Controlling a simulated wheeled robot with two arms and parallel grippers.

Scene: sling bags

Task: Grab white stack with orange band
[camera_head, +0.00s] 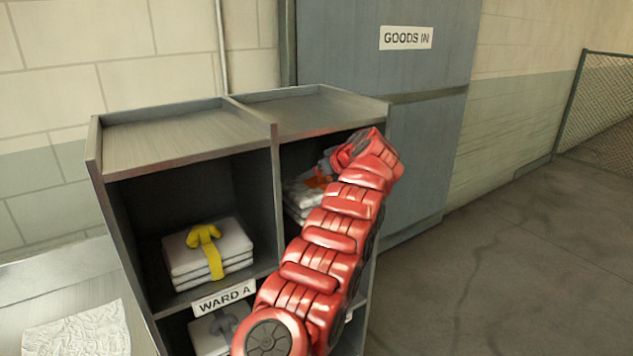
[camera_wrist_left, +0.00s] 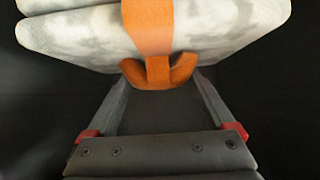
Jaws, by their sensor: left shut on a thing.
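The white stack with orange band (camera_head: 298,196) is in the upper right compartment of the grey shelf unit, partly hidden behind my left arm. In the left wrist view the white folded stack (camera_wrist_left: 75,38) fills the top, with its orange band (camera_wrist_left: 152,25) running down to a looped orange knot. My left gripper (camera_wrist_left: 160,76) is shut on the orange band at this knot, one finger on each side. My right gripper is not in view.
A white stack with a yellow band (camera_head: 208,256) lies in the upper left compartment, above a WARD A label (camera_head: 223,296). Another stack with a grey band (camera_head: 218,332) is below. A divider (camera_head: 277,200) separates the upper compartments. Open floor (camera_head: 510,265) lies to the right.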

